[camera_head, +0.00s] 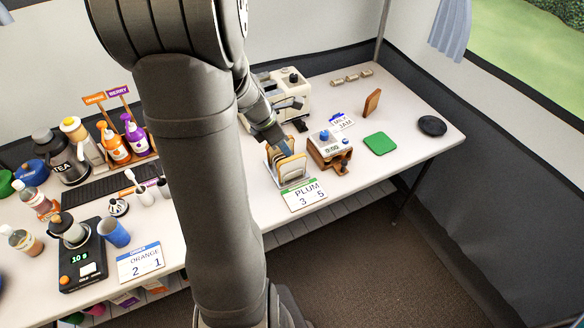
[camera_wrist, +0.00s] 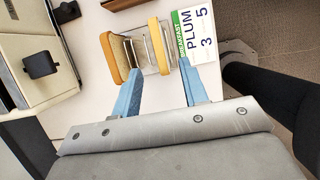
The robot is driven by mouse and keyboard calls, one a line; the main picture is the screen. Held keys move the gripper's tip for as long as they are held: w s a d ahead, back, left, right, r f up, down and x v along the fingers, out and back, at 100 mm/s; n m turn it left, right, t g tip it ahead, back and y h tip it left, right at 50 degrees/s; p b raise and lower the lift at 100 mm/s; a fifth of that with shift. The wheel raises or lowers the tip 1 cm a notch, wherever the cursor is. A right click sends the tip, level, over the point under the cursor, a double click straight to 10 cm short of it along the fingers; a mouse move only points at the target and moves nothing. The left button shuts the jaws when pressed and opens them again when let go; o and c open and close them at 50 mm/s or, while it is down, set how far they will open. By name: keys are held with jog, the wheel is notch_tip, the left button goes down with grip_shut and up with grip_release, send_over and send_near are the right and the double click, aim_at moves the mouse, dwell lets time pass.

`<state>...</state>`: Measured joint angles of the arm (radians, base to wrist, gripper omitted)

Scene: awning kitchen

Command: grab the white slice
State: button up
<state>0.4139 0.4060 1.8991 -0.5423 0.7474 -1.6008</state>
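A toast rack (camera_head: 276,172) stands on the table behind the PLUM card, with bread slices upright in it. In the wrist view the rack's wires (camera_wrist: 142,52) show between two slices. One slice with an orange-brown face (camera_wrist: 112,58) is at the left. A paler slice with a tan crust (camera_wrist: 158,46) is at the right; it also shows in the head view (camera_head: 291,168). I cannot tell for sure which is the white slice. My gripper (camera_wrist: 161,68) is open, its blue fingers apart at the near side of the rack. Nothing is seen held between them. The arm partly hides the gripper in the head view.
The PLUM card (camera_head: 305,195) stands close in front of the rack. A cream toaster-like machine (camera_head: 290,90) is behind.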

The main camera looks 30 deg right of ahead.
aim_at(291, 159)
jog(key=x, duration=0.5)
jog(key=shift+a+x, duration=0.15)
jog(key=shift+x, duration=1.15)
jog(key=shift+a+x, duration=0.15)
jog(key=shift+x, duration=1.2)
jog(key=shift+w, duration=0.15)
jog(key=c, duration=0.9)
